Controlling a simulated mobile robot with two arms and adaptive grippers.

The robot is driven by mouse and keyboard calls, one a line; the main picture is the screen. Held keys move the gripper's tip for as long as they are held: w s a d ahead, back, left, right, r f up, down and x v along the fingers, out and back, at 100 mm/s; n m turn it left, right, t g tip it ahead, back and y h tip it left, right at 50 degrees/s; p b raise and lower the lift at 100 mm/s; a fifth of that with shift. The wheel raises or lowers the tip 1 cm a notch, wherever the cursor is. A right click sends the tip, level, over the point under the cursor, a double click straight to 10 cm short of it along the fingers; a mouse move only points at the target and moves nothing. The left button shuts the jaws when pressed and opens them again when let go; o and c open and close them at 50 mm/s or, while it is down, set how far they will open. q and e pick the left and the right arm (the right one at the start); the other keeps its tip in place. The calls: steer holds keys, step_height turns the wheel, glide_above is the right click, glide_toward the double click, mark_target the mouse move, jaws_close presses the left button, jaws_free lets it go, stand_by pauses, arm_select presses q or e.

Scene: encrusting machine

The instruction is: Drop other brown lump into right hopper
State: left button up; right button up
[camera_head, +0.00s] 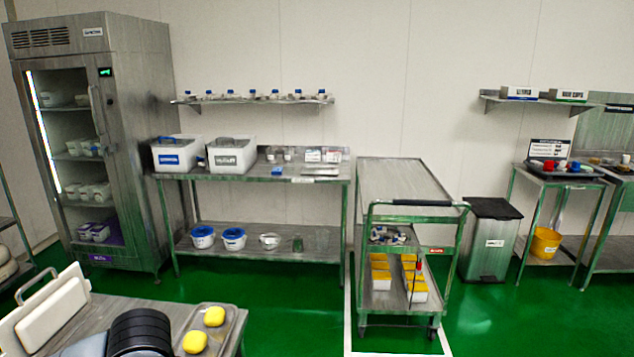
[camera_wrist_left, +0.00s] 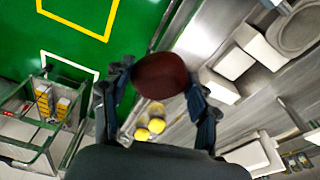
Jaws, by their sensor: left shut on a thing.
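A dark reddish-brown lump (camera_wrist_left: 160,74) is held between the fingertips of my left gripper (camera_wrist_left: 160,82) in the left wrist view. The fingers are shut on its two sides, and the lump is in the air above the floor and bench. In the head view I cannot make out the lump or the gripper's fingers. A round grey metal part (camera_wrist_left: 295,32) shows at the upper right of the wrist view; I cannot tell whether it is a hopper. No hopper is clear in the head view. My right gripper is not in view.
Two yellow lumps (camera_head: 214,316) lie on a metal tray (camera_head: 222,340) on the near bench. White box-like parts (camera_wrist_left: 262,48) stand beside the round metal part. A steel trolley (camera_head: 405,190) stands farther off; green floor between is clear.

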arm_select(q)
steer(key=shift+s+d+r+m, duration=0.1)
steer(key=shift+s+d+m, duration=0.25)
steer(key=shift+s, duration=0.4)
steer(key=shift+s+d+r+m, duration=0.1)
steer(key=shift+s+d+m, duration=0.2)
steer(key=shift+s, duration=0.45)
